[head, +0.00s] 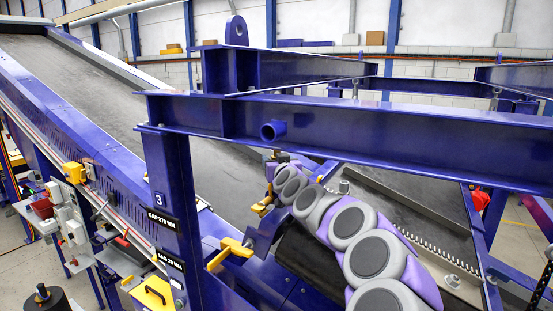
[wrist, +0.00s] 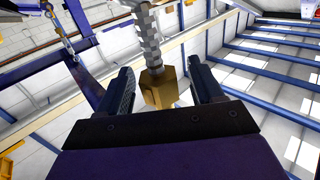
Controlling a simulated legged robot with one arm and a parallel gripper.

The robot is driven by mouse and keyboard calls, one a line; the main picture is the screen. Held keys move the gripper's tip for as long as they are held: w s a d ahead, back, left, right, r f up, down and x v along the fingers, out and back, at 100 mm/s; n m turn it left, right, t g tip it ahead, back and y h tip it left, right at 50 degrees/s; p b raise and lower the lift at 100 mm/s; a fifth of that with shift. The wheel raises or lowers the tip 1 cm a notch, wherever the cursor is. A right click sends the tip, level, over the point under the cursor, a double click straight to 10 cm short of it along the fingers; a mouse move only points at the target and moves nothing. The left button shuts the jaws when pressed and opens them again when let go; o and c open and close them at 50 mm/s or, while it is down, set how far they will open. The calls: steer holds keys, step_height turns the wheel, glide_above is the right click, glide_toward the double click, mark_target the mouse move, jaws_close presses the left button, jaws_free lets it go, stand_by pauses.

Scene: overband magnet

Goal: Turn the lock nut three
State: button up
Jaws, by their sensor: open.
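A brass-coloured nut (wrist: 160,92) sits on the end of a grey threaded rod (wrist: 150,40) in the wrist view. My gripper (wrist: 161,72) is open, with one dark finger on each side of the nut and a visible gap to each. The nut appears between the fingers in the picture; I cannot tell how deep between them it is. In the head view my grey and purple arm reaches away from the lower right, and its far end is small and partly hidden below the blue beam. A blue post (head: 180,215) carries a "3" label (head: 158,198). The nut cannot be made out in the head view.
A long blue beam (head: 350,130) crosses above my arm. A sloping conveyor belt (head: 80,80) runs at the left. Yellow handles (head: 230,250) stick out beside the post.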

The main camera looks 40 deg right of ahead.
steer(key=shift+s, duration=0.1)
steer(key=shift+v, duration=0.85)
steer(key=b+v, duration=0.1)
steer(key=v, duration=0.5)
steer(key=shift+a, duration=0.2)
steer(key=shift+o, duration=0.4)
steer(key=o, duration=0.5)
steer(key=shift+s, duration=0.1)
